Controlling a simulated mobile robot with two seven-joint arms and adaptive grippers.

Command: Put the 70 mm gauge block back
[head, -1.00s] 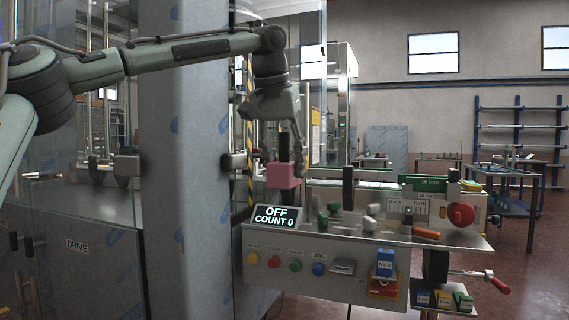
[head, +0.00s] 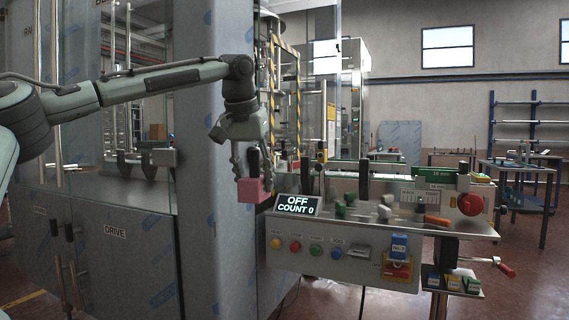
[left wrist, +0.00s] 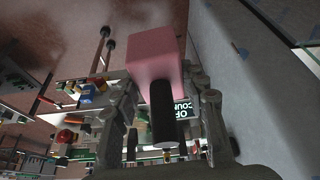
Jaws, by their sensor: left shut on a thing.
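My left gripper (head: 252,160) is shut on the black upright handle of a pink block (head: 254,190). The block hangs below the fingers, just left of the display reading OFF, COUNT 0 (head: 297,205). In the left wrist view the pink block (left wrist: 155,55) and its black handle (left wrist: 163,112) sit between the two fingers. No size marking on the block can be read, so I cannot tell whether it is the 70 mm one. My right gripper is not in view.
A tall steel cabinet (head: 195,150) stands close to the left of the block. The console top (head: 465,226) carries a green 18 mm bar (head: 437,175), a red knob (head: 471,204) and several small parts. A labelled small rack (head: 452,285) hangs at lower right.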

